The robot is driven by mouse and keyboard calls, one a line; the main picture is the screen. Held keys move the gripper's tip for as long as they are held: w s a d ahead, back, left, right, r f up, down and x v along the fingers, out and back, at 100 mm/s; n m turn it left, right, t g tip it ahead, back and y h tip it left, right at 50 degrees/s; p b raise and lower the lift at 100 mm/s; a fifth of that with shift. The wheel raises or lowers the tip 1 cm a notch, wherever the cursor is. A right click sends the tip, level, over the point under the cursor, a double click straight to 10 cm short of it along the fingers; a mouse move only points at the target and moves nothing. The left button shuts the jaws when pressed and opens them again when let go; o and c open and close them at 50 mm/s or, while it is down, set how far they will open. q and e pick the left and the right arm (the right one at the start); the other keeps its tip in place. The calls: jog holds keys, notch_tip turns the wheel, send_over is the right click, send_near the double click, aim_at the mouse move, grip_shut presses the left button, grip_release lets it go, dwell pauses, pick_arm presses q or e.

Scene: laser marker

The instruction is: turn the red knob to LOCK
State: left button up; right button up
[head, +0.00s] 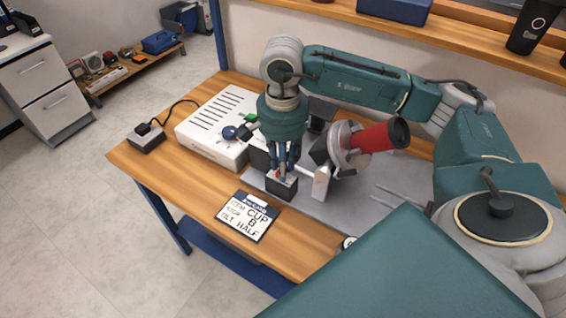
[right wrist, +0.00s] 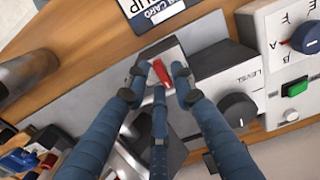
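The red knob (right wrist: 160,72) sits on top of a small dark box with a light top plate (right wrist: 172,52). In the head view only a small bit of the red knob (head: 282,179) shows between the fingers, on the dark box (head: 281,190) near the bench's front. My right gripper (right wrist: 159,76) points down over it, its three fingers spread around the knob. Small gaps seem to show at the knob's sides; contact with the third finger is unclear. The LOCK marking cannot be read. My left gripper is not in view.
A white control unit (head: 205,138) with a blue knob (right wrist: 306,40) and green button (right wrist: 295,88) stands behind left. A black LEVEL knob (right wrist: 240,110) is beside the fingers. A job card (head: 248,215) lies in front.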

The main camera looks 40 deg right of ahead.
notch_tip(320, 180, up, 12)
dwell(0.6)
notch_tip(320, 180, up, 7)
jog(key=p, duration=0.6)
dwell(0.4)
